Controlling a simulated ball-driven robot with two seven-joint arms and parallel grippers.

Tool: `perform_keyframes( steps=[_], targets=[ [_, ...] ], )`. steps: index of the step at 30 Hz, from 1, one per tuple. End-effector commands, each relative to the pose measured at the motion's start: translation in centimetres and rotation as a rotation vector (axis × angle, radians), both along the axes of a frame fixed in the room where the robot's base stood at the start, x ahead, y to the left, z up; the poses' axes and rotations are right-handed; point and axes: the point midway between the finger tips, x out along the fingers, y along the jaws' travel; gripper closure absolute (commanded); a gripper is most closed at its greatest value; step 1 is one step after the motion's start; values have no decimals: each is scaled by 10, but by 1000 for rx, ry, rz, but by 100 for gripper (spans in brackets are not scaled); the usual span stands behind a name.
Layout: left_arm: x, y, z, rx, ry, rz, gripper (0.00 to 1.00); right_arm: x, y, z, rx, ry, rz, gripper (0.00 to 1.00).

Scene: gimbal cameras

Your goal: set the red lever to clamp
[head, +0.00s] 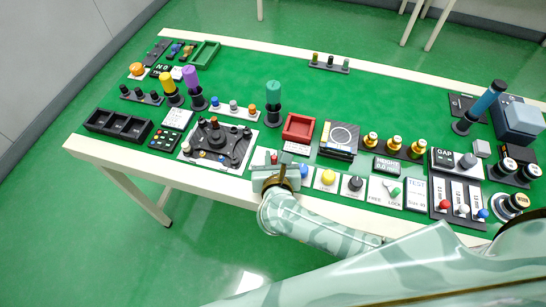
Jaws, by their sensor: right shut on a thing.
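My right gripper (280,168) reaches in from the lower right to the front edge of the green table. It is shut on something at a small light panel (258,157). A small red piece, seemingly the red lever (274,158), shows right at the fingers. The gripper hides most of the panel, so I cannot read its marks or tell which way the lever points. My left gripper is not in view.
Right of the gripper along the front edge are a yellow button (328,177), a black knob (355,184) and a FREE/LOCK panel with a green lever (394,191). A red tray (288,133) lies behind. A joystick plate (190,153) is left.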

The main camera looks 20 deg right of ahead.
Motion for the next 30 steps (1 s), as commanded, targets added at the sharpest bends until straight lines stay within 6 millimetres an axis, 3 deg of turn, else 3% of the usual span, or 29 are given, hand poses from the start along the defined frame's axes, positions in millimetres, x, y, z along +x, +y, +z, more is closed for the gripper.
perform_keyframes(
  steps=[8, 9, 10, 11, 22, 26, 30],
  targets=[
    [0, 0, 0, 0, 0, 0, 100, 0, -1, 0, 0, 0, 7, 100],
    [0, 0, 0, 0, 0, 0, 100, 0, -1, 0, 0, 0, 7, 73],
    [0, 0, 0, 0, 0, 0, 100, 0, -1, 0, 0, 0, 7, 65],
    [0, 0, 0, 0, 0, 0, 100, 0, -1, 0, 0, 0, 7, 62],
    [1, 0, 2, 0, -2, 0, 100, -7, 1, 4, 0, 0, 8, 62],
    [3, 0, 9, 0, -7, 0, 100, -28, 7, 14, 3, 1, 7, 62],
    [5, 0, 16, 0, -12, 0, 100, -63, 16, 28, 4, 3, 7, 62]
  ],
)
